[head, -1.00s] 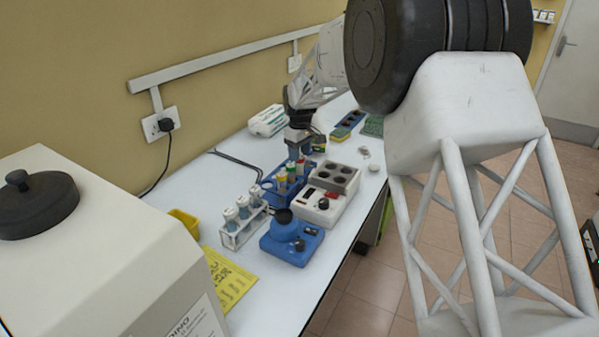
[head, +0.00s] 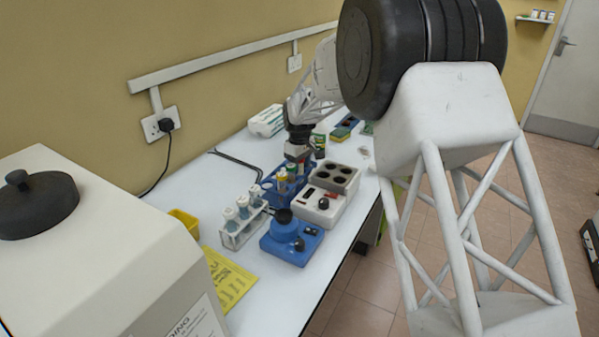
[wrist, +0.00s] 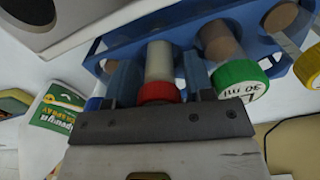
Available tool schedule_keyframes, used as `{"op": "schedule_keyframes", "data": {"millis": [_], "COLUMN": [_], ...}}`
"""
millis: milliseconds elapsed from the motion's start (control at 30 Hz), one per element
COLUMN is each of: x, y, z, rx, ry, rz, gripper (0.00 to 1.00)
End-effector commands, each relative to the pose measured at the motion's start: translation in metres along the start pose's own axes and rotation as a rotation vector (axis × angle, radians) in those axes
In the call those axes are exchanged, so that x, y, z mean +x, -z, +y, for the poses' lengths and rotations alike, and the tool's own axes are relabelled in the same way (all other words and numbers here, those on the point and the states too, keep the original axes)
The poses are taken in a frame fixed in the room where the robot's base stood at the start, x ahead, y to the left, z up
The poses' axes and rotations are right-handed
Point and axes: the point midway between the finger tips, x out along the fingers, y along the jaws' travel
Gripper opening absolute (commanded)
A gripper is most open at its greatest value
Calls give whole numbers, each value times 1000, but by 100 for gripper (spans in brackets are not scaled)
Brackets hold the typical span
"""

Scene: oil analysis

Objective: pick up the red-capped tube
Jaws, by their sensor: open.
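The red-capped tube (wrist: 159,90) stands in the blue rack (wrist: 140,27), with its pale body above the cap in the wrist view. My gripper (wrist: 160,80) is open, with one blue-grey finger on each side of this tube. Whether either finger touches it I cannot tell. In the head view my gripper (head: 297,152) is over the far part of the blue rack (head: 270,190), and the red cap is hard to make out there. A green-capped tube (wrist: 238,78) stands just right of my right finger, and a yellow-capped tube (wrist: 308,65) is farther right.
A white rack with several pale-capped tubes (head: 231,230), a blue device (head: 290,245) and a grey block with wells (head: 336,172) stand close by. A green-and-white packet (wrist: 55,112) lies left in the wrist view. Free bench (head: 200,185) lies toward the wall.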

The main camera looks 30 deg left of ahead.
Motion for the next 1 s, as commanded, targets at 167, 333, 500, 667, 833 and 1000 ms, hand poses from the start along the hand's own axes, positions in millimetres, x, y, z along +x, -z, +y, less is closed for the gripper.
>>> {"op": "schedule_keyframes", "data": {"millis": [167,333,500,667,833,1000], "x": [0,0,0,0,0,-6], "y": [0,0,0,0,0,0], "z": [0,0,0,0,0,0], "rx": [0,0,0,0,0,0], "ry": [0,0,0,0,0,-1], "rz": [0,0,0,0,0,1], "gripper": [48,48,28,11,11,11]}}
